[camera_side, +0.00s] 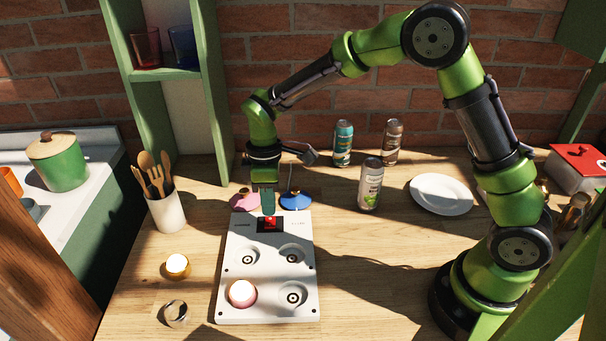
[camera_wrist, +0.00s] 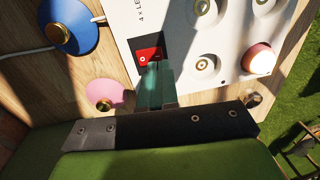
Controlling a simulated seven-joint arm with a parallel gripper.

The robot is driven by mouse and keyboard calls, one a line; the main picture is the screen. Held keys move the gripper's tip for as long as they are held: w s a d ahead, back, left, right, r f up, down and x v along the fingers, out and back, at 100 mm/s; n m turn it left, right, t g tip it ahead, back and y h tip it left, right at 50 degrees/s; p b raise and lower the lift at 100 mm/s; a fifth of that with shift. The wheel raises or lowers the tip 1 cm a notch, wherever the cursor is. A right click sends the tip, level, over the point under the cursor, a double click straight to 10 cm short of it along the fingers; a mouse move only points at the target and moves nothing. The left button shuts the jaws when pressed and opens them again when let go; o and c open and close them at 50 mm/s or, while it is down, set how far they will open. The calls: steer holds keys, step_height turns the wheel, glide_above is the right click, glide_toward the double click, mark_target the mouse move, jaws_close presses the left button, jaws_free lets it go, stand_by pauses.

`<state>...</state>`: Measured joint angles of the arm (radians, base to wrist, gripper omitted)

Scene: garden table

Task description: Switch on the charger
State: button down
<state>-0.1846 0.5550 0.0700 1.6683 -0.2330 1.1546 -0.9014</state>
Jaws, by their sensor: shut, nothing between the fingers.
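The charger (camera_side: 268,298) is a white panel with several round sockets, lying flat on the wooden table; part of it shows in the wrist view (camera_wrist: 225,25). Its red switch (camera_side: 270,222) sits in a dark frame at the far end, and also shows in the wrist view (camera_wrist: 148,55). My gripper (camera_side: 268,208) points down at the switch's far edge, fingers together and empty; its fingertips (camera_wrist: 158,66) partly cover the switch in the wrist view. I cannot tell whether they touch it. A pink-and-white light (camera_side: 242,293) sits in the near left socket.
A pink lid (camera_side: 245,201) and a blue lid (camera_side: 296,200) lie behind the charger. A utensil cup (camera_side: 166,211) and a small gold-rimmed light (camera_side: 177,265) stand left. Cans (camera_side: 370,184) and a white plate (camera_side: 441,194) stand right.

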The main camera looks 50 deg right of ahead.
mark_target(270, 226)
steer(key=shift+s+a+f, duration=0.15)
steer(key=shift+f, duration=1.55)
steer(key=shift+f, duration=0.2)
steer(key=shift+w+d+r, duration=0.2)
steer(key=shift+w+d, duration=0.35)
steer(key=shift+r, duration=0.1)
step_height(270, 226, up, 14)
steer(key=s+a, duration=0.1)
steer(key=shift+s+a, duration=0.15)
